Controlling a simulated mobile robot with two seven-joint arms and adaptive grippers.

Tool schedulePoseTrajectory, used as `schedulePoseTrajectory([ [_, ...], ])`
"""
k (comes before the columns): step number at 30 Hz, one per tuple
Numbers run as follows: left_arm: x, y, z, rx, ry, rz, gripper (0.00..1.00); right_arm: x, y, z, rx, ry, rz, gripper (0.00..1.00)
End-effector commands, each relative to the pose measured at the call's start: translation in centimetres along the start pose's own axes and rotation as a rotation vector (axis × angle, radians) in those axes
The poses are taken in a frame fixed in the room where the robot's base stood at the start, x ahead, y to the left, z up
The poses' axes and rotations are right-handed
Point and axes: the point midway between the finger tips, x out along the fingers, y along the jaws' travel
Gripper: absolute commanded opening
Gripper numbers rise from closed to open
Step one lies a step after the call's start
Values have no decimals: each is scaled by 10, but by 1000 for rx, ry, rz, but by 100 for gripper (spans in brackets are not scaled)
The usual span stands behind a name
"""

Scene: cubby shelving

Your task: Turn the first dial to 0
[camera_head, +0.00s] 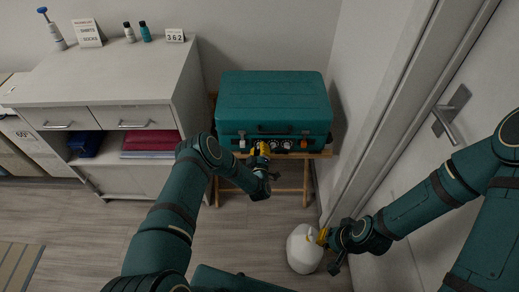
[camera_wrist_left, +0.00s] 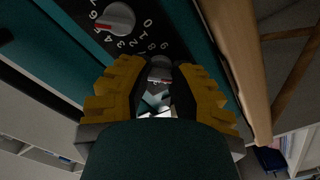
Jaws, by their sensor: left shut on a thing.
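The teal case (camera_head: 275,98) stands closed on a wooden stand, with a row of small pale dials on its front. My left gripper (camera_head: 261,149) is at the left end of this row, its yellow fingers shut on the first dial (camera_wrist_left: 160,76). In the left wrist view the fingers (camera_wrist_left: 157,92) hide most of that dial and its pointer; a few digits show around it. The neighbouring dial (camera_wrist_left: 115,18) shows in full, its red mark on the side of the 5 and 6. My right gripper (camera_head: 324,236) is low, beside a white jug; its finger gap is unclear.
The white jug (camera_head: 304,250) is on the floor at the right gripper's fingers. A white cabinet (camera_head: 120,83) stands left of the case, bearing bottles and a small card (camera_head: 175,36) reading 3 6 2. A door with a metal handle (camera_head: 446,118) is at right.

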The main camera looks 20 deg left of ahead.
Motion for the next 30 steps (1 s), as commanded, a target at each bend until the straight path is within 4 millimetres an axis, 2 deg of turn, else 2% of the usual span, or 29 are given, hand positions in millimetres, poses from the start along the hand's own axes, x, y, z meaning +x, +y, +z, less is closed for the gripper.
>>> schedulePoseTrajectory([
  [8,-1,0,1,-2,-2,-1,0,0,0,0,0,0,0,0],
  [9,-1,0,1,-1,-3,-1,27,0,0,0,0,0,0,0],
  [12,-1,0,1,-1,-2,-1,56,0,0,0,0,0,0,0],
  [23,-3,0,1,0,-2,0,56,0,0,0,0,0,0,0],
  [26,-12,0,1,0,-3,-1,56,0,0,0,0,0,0,0],
  [30,-37,0,2,0,-6,-2,56,0,0,0,0,0,0,0],
])
